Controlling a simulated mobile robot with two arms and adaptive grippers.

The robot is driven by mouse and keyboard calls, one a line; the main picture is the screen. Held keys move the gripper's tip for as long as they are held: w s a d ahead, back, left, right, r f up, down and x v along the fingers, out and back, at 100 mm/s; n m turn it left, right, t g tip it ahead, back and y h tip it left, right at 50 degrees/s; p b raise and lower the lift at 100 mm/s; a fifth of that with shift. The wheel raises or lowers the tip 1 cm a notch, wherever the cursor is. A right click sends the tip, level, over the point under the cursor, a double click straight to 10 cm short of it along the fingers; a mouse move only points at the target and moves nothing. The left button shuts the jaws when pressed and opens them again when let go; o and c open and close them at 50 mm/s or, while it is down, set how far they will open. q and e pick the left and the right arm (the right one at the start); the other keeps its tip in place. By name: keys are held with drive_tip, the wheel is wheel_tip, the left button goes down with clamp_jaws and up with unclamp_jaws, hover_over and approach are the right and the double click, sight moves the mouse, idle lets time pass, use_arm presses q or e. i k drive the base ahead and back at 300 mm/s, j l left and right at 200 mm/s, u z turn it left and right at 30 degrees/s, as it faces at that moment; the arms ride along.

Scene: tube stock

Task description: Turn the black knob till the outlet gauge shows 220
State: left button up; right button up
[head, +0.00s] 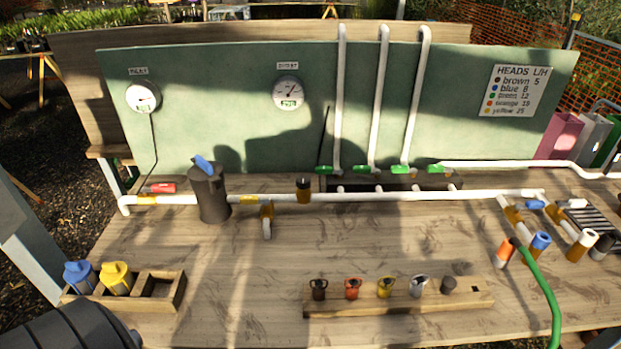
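The outlet gauge (288,93) is a round white dial on the green back panel, under a small label. A small green readout sits low on its face; its digits are too small to read surely. A black knob-like cap (303,184) stands upright on the white pipe below and slightly right of that gauge, with a yellow-brown part under it. I cannot tell for sure that it is the task's knob. No gripper is in view. A dark ribbed shape at the bottom left may be part of my arm.
A second gauge (143,97) hangs left. A dark canister (209,192) with a blue top stands on the pipe line. A wooden rack (400,303) holds several small fittings at the front. A wooden box (165,290) stands front left. A green hose (545,290) bends at right.

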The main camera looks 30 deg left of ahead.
sight(303, 181)
drive_tip(key=k+u, duration=0.15)
drive_tip(key=u, duration=1.1)
